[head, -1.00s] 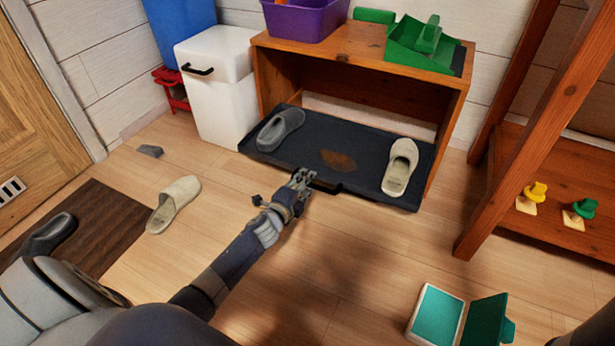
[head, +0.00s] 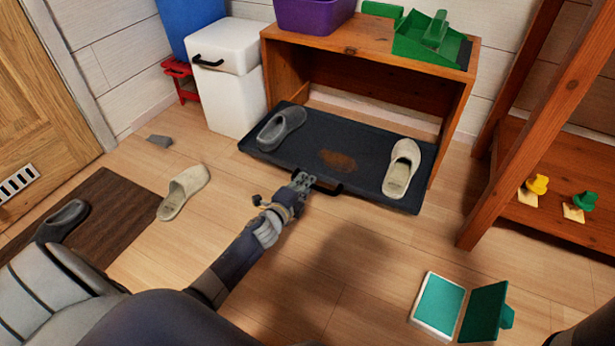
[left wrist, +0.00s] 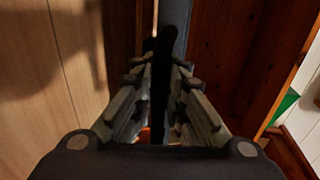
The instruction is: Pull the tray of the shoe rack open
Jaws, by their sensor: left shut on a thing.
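The dark tray (head: 300,150) sticks out of the front of the wooden shoe rack (head: 446,125), its near edge well past the rack's side panels. A grey slipper (head: 281,128) lies on its left part and a beige slipper (head: 402,168) on its right; a brown stain lies between them. My left gripper (head: 301,180) is shut on the black handle (head: 326,187) at the middle of the tray's front edge. In the left wrist view the gripper's fingers (left wrist: 158,95) close around the dark handle. My right gripper is not in view.
A beige slipper (head: 184,191) and a dark slipper (head: 63,220) are at left, the latter on a brown mat (head: 110,225). A white bin (head: 228,80) stands left of the rack.

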